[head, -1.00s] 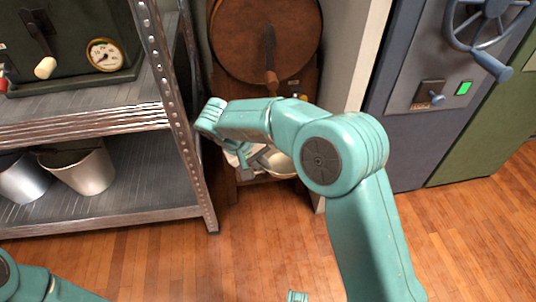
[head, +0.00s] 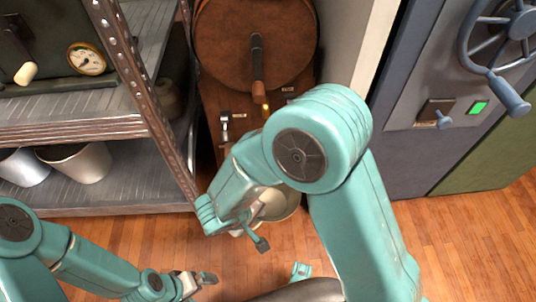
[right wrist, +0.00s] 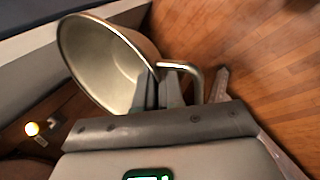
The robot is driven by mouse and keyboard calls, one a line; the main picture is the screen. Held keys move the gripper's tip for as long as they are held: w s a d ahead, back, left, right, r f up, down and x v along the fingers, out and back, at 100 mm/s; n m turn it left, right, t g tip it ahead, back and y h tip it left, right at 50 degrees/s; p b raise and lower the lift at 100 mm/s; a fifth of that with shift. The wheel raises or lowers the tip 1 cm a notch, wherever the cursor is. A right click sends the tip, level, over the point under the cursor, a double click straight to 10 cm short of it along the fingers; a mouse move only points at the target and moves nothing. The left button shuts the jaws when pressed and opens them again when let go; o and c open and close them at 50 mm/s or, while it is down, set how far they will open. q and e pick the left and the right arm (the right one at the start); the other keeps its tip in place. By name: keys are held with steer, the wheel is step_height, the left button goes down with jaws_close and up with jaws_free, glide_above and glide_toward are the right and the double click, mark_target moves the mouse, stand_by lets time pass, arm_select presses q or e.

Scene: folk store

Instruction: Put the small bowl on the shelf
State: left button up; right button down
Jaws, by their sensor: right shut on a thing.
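The small bowl (head: 282,205) is a pale metal vessel with a bent handle. In the right wrist view the bowl (right wrist: 108,62) is tilted, with its open mouth to the left. My right gripper (right wrist: 172,88) is shut on it at the handle side. In the head view my right arm partly hides the bowl, which is above the floor. The metal shelf unit (head: 120,199) stands at the left, with an upper and a lower board. My left gripper (head: 203,283) is low in the head view, apart from the bowl; its finger gap is unclear.
Two metal pails (head: 75,163) stand on the lower board at the left; the board right of them looks bare. A dark machine with a gauge (head: 87,59) stands on the upper board. A wooden wheel cabinet (head: 255,45) and a blue-grey door (head: 412,150) stand behind.

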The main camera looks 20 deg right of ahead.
steer(key=w+d, duration=0.2)
steer(key=w, duration=0.7)
steer(key=w+d, duration=0.3)
steer(key=w, duration=0.6)
steer(key=f+b, duration=0.1)
steer(key=f, duration=0.1)
steer(key=f+b, duration=0.1)
steer(key=f, duration=0.2)
steer(key=f+b, duration=0.2)
steer(key=shift+w+f, duration=0.25)
steer(key=shift+w, duration=0.1)
steer(key=shift+r, duration=0.2)
steer(key=shift+f, duration=0.2)
steer(key=c, duration=1.3)
jaws_free()
steer(key=shift+o, duration=0.2)
steer(key=shift+r, duration=0.15)
